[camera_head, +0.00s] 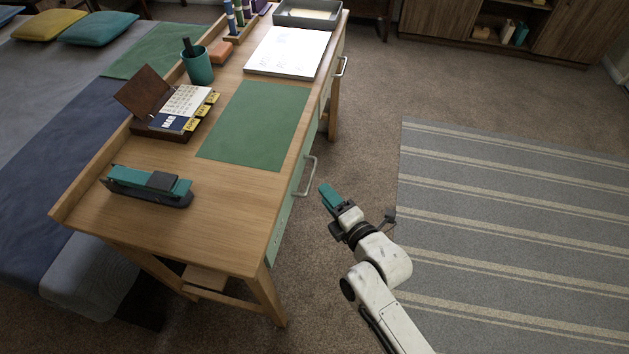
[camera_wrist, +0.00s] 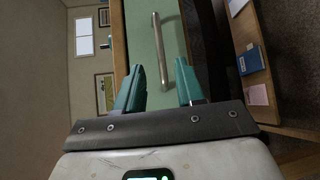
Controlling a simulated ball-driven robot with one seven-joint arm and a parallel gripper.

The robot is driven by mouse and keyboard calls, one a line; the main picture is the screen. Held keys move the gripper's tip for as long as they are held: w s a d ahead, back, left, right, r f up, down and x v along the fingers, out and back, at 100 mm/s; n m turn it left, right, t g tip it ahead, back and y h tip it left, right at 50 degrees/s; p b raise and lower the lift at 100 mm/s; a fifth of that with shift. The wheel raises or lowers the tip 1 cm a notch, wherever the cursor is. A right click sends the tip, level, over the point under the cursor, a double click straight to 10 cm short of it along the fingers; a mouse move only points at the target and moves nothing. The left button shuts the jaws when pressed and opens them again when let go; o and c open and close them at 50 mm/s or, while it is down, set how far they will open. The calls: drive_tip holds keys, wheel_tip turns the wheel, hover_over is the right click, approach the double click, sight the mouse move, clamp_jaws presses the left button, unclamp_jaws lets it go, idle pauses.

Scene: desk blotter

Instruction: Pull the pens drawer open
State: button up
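The desk (camera_head: 225,215) has pale green drawer fronts along its right side, and both look shut. The near drawer front (camera_head: 283,224) has a metal bar handle (camera_head: 306,176); a second handle (camera_head: 341,66) is on the far drawer. I cannot read any label saying which is the pens drawer. My gripper (camera_head: 325,194) is just right of the near handle, apart from it. In the wrist view its teal fingers (camera_wrist: 158,88) are open and empty, with a bar handle (camera_wrist: 157,45) on a green front (camera_wrist: 143,32) ahead between them.
On the desk lie a stapler (camera_head: 150,185), a calendar stand (camera_head: 180,108), a teal pen cup (camera_head: 197,66), a green blotter (camera_head: 255,122) and white paper (camera_head: 288,52). A bed (camera_head: 50,130) adjoins the left side. Open floor and a striped rug (camera_head: 510,230) lie to the right.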

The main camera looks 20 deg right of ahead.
drive_tip(key=w+a+f, duration=0.1)
drive_tip(key=w, duration=0.6)
drive_tip(key=shift+b, duration=0.45)
clamp_jaws()
